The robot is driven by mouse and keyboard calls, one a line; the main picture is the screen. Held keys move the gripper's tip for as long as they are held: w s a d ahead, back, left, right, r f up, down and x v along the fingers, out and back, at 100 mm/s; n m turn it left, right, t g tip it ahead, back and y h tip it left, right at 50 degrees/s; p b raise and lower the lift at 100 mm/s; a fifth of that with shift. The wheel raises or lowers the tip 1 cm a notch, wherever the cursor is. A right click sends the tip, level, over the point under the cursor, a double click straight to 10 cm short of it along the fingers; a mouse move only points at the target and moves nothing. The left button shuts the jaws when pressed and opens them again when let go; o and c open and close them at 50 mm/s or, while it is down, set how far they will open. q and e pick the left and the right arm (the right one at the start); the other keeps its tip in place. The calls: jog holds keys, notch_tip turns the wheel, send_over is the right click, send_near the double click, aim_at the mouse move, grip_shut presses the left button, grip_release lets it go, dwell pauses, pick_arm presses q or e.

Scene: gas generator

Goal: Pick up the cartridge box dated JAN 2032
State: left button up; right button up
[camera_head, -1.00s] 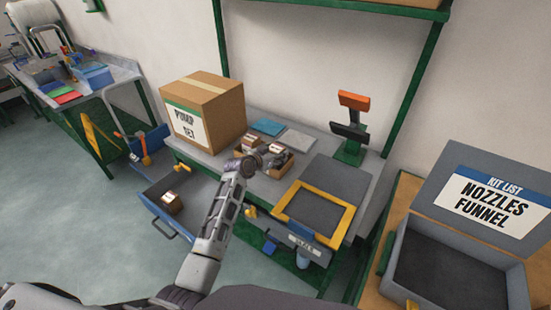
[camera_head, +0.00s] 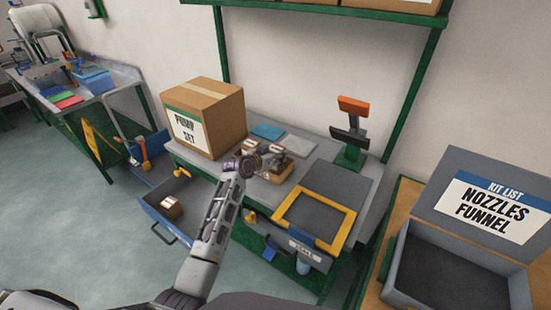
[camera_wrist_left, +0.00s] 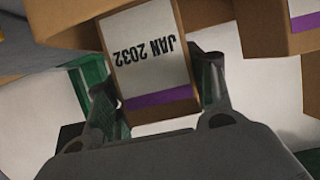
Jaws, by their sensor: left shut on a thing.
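The cartridge box (camera_wrist_left: 148,55) dated JAN 2032 is a brown carton with a white label and a purple stripe. It fills the middle of the left wrist view, its print upside down there. My left gripper (camera_wrist_left: 155,92) is shut on it, one finger on each side. In the head view, my left gripper (camera_head: 268,152) is over the workbench at an open cardboard tray (camera_head: 278,174). The held box is hard to tell apart there from the cartons around it. My right gripper is not in view.
Another carton (camera_wrist_left: 302,14) with a purple stripe is close right of the held box. A big PUMP SET box (camera_head: 218,112) stands left on the bench. An open drawer (camera_head: 160,222) holds a small box (camera_head: 172,208). A yellow-framed tray (camera_head: 318,215) and nozzle case (camera_head: 448,270) are right.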

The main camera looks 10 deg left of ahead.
pick_arm(q)
notch_tip(320, 180, up, 6)
jog(key=shift+r, duration=0.75)
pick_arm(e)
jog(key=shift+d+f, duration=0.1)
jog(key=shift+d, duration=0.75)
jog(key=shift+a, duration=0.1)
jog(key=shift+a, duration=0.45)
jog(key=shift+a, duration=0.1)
